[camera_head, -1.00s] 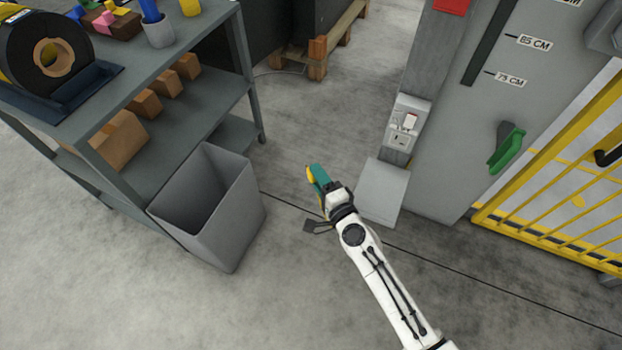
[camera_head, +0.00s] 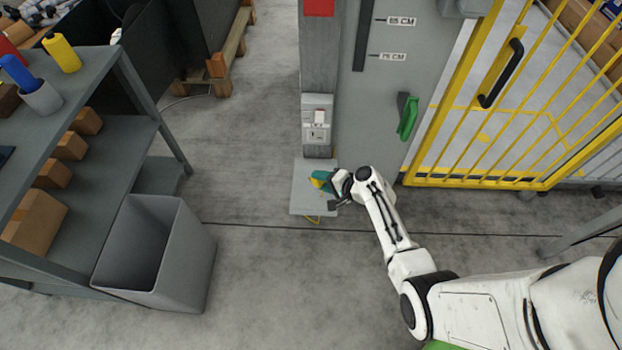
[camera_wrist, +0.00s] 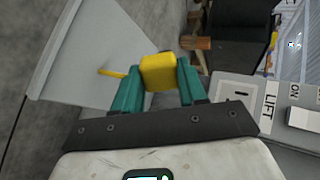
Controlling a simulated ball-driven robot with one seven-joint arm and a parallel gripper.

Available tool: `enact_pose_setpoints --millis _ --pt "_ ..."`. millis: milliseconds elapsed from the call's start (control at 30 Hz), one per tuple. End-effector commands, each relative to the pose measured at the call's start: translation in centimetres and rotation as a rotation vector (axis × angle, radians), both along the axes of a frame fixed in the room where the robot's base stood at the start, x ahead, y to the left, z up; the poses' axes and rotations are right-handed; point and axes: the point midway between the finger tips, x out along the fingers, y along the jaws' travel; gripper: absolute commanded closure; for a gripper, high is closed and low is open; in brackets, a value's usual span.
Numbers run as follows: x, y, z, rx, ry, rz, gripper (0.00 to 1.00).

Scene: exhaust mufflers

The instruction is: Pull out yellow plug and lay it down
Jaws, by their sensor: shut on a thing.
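The yellow plug (camera_wrist: 158,72) is pinched between the teal fingers of my gripper (camera_wrist: 157,88) in the wrist view. A short piece of yellow cord (camera_wrist: 112,74) shows left of it. In the head view my gripper (camera_head: 323,179) is over the light grey ledge (camera_head: 299,202) at the foot of the post, with the yellow plug (camera_head: 317,182) at its tips. The plug is clear of the socket box (camera_head: 317,130) on the post above. I cannot tell whether the plug touches the ledge.
A yellow barred gate (camera_head: 470,178) and a green handle (camera_head: 408,118) are to the right. A grey bin (camera_head: 180,265) and a shelf unit (camera_head: 135,122) stand to the left. The wrist view shows a box marked LIFT (camera_wrist: 270,110) close at right. The floor between is clear.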

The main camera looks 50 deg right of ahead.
Motion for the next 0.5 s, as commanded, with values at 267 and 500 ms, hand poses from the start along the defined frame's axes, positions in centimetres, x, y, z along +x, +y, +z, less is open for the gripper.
enact_pose_setpoints --millis 267,500 --pt "0.1 0.1 -1.3 0.000 -0.002 0.000 1.00" --pt "0.1 0.1 -3.0 -0.001 -0.002 0.001 1.00"
